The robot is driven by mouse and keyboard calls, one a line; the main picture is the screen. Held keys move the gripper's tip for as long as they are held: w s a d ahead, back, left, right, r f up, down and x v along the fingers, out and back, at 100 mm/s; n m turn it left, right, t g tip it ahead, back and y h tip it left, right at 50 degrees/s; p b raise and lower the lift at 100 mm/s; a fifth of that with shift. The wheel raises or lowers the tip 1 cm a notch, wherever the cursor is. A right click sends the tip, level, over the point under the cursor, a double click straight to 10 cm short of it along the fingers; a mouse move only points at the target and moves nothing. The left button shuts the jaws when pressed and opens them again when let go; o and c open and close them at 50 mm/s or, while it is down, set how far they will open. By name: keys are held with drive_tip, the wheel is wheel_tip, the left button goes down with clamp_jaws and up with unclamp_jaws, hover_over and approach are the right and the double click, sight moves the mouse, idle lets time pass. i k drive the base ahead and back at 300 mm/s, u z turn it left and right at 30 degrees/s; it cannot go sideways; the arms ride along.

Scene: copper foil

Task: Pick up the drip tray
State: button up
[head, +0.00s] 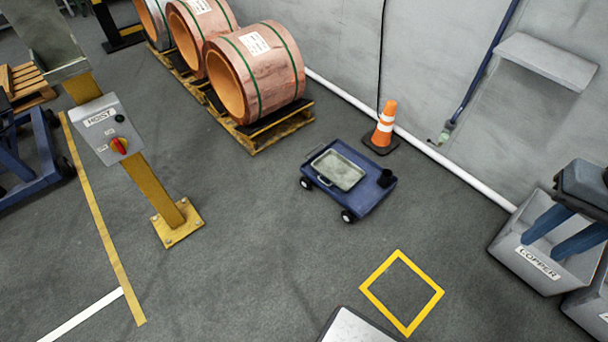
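The drip tray (338,170) is a shallow, pale grey-green rectangular tray with a raised rim. It lies flat on top of a low blue cart (364,201) with dark wheels, near the middle of the head view. A handle shows at its near left side. My gripper (543,247) is at the right edge, a dark grey body with two blue fingers spread apart. It is open, with nothing seen between the fingers, and well to the right of the tray. It appears in front of the copper bin.
An orange cone (384,127) stands close behind. Copper coils (258,72) rest on pallets at upper left. A hoist post (150,178) stands left. A grey bin (540,262) is labelled COPPER. Floor before the cart is clear.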

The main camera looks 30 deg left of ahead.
sight(343, 174)
drive_tip(key=u, duration=1.05)
drive_tip(key=k, duration=1)
drive_tip(key=u, duration=1.15)
drive_tip(key=i, duration=1.4)
drive_tip(key=z, duration=1)
drive_tip(key=i, duration=0.55)
drive_tip(key=z, duration=0.5)
